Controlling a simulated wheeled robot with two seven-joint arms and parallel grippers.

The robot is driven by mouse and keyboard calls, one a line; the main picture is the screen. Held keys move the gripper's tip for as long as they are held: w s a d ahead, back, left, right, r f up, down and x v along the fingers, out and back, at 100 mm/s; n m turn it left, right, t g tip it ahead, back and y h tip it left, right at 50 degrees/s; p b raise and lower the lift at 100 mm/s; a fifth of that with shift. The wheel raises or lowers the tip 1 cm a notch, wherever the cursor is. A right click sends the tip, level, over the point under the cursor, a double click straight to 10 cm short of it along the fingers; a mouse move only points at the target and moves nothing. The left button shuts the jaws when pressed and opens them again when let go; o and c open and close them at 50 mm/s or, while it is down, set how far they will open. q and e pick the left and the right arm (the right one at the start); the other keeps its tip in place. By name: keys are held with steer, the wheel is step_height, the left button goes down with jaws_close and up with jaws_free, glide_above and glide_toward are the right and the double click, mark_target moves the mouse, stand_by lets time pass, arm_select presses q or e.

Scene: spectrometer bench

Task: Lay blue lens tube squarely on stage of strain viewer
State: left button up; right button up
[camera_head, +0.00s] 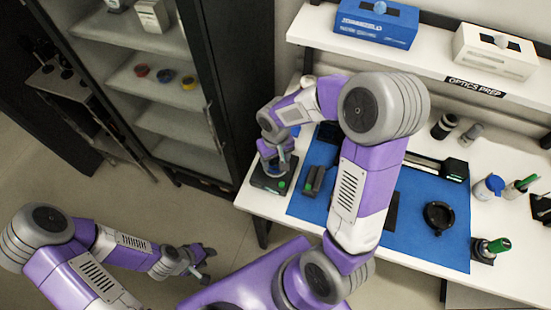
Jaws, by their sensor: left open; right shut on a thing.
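My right gripper (277,167) reaches to the left end of the bench, just over a low dark device with a green button (272,182), which looks like the strain viewer. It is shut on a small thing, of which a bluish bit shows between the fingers. This looks like the blue lens tube, mostly hidden by the gripper. I cannot tell whether it touches the device or lies square on it. My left gripper (206,262) is open and empty, low over the floor and away from the bench.
A blue mat (430,244) covers the bench middle, with a dark green-marked block (313,181) and a black ring (438,216) on it. Bottles and small jars stand at the right. A shelf (420,62) with tissue boxes runs behind. A dark cabinet (195,150) stands at left.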

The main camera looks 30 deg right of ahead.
mark_target(275, 162)
steer(key=shift+f+b, duration=0.2)
steer(key=shift+b, duration=0.1)
steer(key=o, duration=1.1)
steer(key=shift+r, duration=0.1)
steer(key=shift+r, duration=0.1)
steer(key=shift+r+p, duration=0.3)
steer(key=shift+p, duration=0.1)
step_height(275, 162, up, 12)
steer(key=shift+f+p, duration=0.2)
steer(key=shift+p, duration=0.7)
